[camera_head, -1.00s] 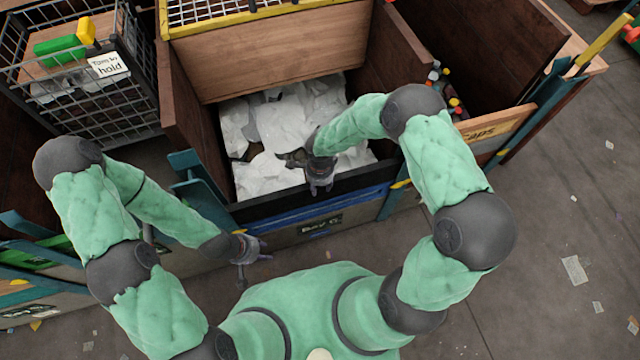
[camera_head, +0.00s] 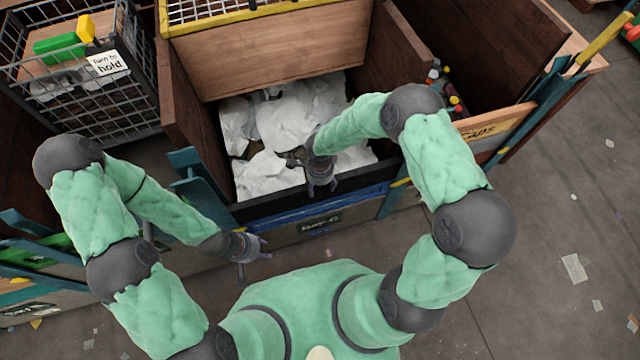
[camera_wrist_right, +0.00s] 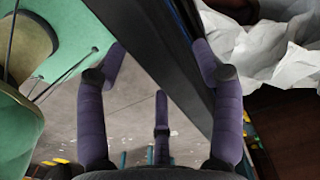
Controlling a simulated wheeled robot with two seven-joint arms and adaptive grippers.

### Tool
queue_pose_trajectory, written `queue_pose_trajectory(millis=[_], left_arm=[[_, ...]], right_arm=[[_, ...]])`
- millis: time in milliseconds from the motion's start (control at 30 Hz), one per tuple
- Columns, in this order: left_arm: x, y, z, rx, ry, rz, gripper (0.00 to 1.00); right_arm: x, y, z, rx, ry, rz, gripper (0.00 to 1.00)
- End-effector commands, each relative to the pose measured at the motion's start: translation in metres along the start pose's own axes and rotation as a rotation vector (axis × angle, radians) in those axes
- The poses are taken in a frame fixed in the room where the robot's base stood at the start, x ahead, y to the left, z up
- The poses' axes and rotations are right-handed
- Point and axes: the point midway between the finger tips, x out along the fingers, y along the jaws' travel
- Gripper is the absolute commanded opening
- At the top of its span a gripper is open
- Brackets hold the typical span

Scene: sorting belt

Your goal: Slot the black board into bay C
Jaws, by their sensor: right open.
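The black board (camera_head: 265,208) stands across the front of bay C (camera_head: 320,224), above the blue slats, between the side posts. Its dark face and top edge also show in the right wrist view (camera_wrist_right: 150,40), running diagonally behind the fingers. My right gripper (camera_head: 322,186) is open over the board's top edge, fingers pointing down; whether a finger touches it I cannot tell. The right wrist view shows its purple fingers (camera_wrist_right: 160,100) spread apart. My left gripper (camera_head: 254,255) hangs left of centre in front of the bay, fingers spread, empty.
White crumpled sheets (camera_head: 265,172) fill bay C behind the board. A wire cage (camera_head: 120,105) with a hold sign stands at the left. A bay with bottles and a caps sign (camera_head: 480,131) is at the right. Open floor (camera_head: 540,230) lies to the right.

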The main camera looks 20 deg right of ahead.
Motion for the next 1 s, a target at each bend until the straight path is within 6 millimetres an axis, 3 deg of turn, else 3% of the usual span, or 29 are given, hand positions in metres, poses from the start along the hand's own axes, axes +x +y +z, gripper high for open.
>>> queue_pose_trajectory(millis=[500, 700, 1000], left_arm=[[0.0, 0.0, 0.0, 0.0, 0.0, 0.0, 0.4], [0.0, 0.0, 0.0, 0.0, 0.0, 0.0, 0.4], [0.0, 0.0, 0.0, 0.0, 0.0, 0.0, 0.4]], right_arm=[[-0.094, -0.002, 0.0, 0.0, -0.001, -0.007, 0.68], [-0.111, -0.002, 0.0, 0.001, -0.001, -0.005, 0.68], [-0.114, -0.002, 0.0, 0.0, -0.001, -0.005, 0.68]])
